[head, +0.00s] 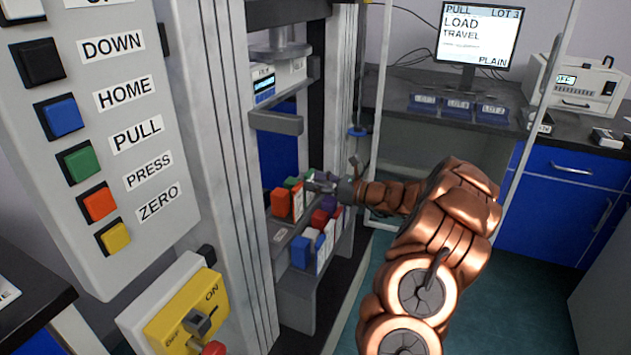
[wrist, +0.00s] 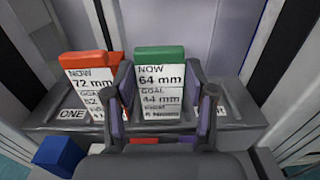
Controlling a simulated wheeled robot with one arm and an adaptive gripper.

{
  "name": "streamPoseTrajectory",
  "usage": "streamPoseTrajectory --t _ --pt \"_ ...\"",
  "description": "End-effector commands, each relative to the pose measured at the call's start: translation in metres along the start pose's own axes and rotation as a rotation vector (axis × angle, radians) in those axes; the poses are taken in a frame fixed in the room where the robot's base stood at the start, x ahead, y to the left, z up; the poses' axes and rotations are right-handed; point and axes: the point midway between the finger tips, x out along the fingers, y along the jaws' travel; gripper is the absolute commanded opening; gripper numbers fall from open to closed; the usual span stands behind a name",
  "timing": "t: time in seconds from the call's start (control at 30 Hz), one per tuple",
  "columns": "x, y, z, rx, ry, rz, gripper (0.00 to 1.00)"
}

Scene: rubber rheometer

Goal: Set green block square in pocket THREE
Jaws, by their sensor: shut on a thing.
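The green block (wrist: 160,55) has a white label reading NOW 64 mm, GOAL 44 mm. It stands upright at the grey pocket tray (wrist: 232,140), right of an orange block (wrist: 90,62) near the mark ONE. My gripper (wrist: 160,88) has a finger on each side of the green block and is shut on it. The fingers hide part of the tray front, so the pocket marking below the block is not readable. Whether its base is seated in a pocket is hidden. In the head view my gripper (head: 318,184) reaches into the machine frame, beside the green block (head: 291,183).
A blue block (wrist: 60,155) stands in front of the tray at lower left. In the head view red (head: 319,219), purple (head: 329,204) and blue (head: 301,251) blocks stand close below my gripper. Machine uprights (head: 345,90) flank the space. The tray right of the green block looks clear.

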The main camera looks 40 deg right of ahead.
Motion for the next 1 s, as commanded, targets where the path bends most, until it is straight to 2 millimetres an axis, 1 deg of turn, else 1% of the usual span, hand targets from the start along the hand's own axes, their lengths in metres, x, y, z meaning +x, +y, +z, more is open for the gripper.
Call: streamPoseTrajectory --t 0.03,0.1,0.13,0.5,0.57,0.67,1.0 --pt "0.0 0.0 -0.001 0.0 0.0 0.0 0.57" --pt "0.0 0.0 0.0 0.0 0.0 0.0 0.65" --pt "0.0 0.0 0.0 0.0 0.0 0.0 0.66" --pt "0.0 0.0 0.003 -0.001 0.0 0.0 0.66" --pt "-0.006 -0.001 0.003 -0.001 0.0 -0.002 0.66" --pt "-0.021 -0.002 0.003 0.0 0.0 -0.005 0.66" --pt "-0.086 -0.001 0.004 0.0 -0.001 -0.004 0.66"
